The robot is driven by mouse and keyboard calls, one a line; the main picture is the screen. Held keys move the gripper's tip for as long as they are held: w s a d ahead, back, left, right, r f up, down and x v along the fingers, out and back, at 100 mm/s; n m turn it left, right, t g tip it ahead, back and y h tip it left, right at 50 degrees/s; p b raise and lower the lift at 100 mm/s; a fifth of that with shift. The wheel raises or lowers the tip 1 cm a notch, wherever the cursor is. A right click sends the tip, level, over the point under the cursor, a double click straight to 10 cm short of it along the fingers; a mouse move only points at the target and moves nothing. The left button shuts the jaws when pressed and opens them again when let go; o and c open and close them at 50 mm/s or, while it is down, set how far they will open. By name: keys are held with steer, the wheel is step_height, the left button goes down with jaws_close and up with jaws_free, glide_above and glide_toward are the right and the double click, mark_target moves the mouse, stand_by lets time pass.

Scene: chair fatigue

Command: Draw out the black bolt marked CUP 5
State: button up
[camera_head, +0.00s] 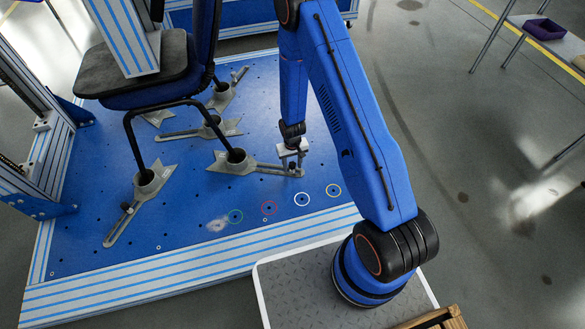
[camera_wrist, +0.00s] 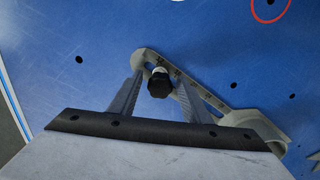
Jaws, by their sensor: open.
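A black bolt (camera_wrist: 158,84) with a knobbed head stands in the slotted arm of a grey chair-leg cup holder (camera_wrist: 235,117). No CUP 5 marking can be read. My gripper (camera_wrist: 157,90) is open, with one finger on each side of the bolt head; whether they touch it cannot be told. In the head view my gripper (camera_head: 291,164) points down over the end of the slotted arm of the front-right cup holder (camera_head: 228,160), where the bolt is hard to make out.
A chair (camera_head: 152,70) stands with its legs in several similar cups on the blue perforated plate (camera_head: 105,225). Green, red, white (camera_head: 302,199) and yellow rings lie near the plate's front edge. A table with a purple bin (camera_head: 545,29) stands far right.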

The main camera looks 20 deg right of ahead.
steer(key=shift+c, duration=0.6)
steer(key=c, duration=0.8)
steer(key=shift+r, duration=0.7)
steer(key=shift+r, duration=0.35)
steer(key=shift+r, duration=0.35)
steer(key=shift+r, duration=0.35)
steer(key=shift+r, duration=0.7)
steer(key=shift+r, duration=0.2)
